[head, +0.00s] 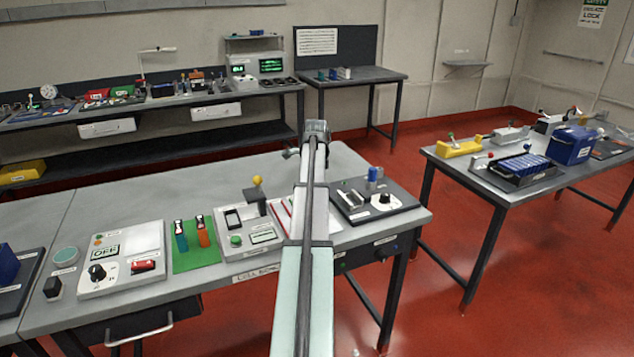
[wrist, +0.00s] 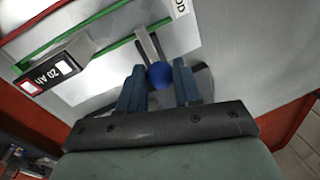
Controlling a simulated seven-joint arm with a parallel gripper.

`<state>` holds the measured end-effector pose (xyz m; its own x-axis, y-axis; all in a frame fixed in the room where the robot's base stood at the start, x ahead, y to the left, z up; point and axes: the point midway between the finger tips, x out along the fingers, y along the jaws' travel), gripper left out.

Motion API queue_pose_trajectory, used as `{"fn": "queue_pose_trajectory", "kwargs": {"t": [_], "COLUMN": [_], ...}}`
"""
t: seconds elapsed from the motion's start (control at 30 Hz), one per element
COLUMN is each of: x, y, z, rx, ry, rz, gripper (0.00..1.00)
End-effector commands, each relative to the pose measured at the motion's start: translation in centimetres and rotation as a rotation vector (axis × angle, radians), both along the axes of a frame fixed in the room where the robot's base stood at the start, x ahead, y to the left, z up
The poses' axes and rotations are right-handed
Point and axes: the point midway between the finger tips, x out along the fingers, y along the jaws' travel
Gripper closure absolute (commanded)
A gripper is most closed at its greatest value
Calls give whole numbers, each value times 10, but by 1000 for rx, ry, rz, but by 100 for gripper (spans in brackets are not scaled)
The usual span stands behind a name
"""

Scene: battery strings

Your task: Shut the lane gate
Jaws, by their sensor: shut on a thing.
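In the wrist view, a blue ball knob (wrist: 160,75) sits between the two blue-grey fingers of my gripper (wrist: 158,85), which is shut on it. A thin grey bar (wrist: 148,42) runs from the knob across a white board (wrist: 105,60) with green and red lines. I take this knob and bar to be the lane gate. The bar's far end lies near a green line; whether it closes a lane cannot be told. In the head view, my arm covers most of the board (head: 283,218), and the gate and fingertips are hidden.
A dark block marked 20 Ah (wrist: 52,68) lies on the board, near the gripper. In the head view, a meter box with a yellow knob (head: 257,181) stands left of my arm. A dark panel with a white dial (head: 385,201) stands to its right.

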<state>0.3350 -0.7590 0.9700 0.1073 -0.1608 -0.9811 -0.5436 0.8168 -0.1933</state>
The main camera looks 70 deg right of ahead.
Motion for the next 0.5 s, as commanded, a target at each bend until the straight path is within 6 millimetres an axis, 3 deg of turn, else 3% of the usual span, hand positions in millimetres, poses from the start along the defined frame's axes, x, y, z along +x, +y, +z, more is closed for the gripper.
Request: {"fn": "queue_pose_trajectory", "kwargs": {"t": [0.2, 0.47, 0.5], "x": [24, 27, 27], "y": [25, 27, 27], "z": [0, 0, 0], "rx": [1, 5, 5], "ry": [2, -2, -2], "rz": [4, 4, 5], "gripper": [100, 100, 66]}}
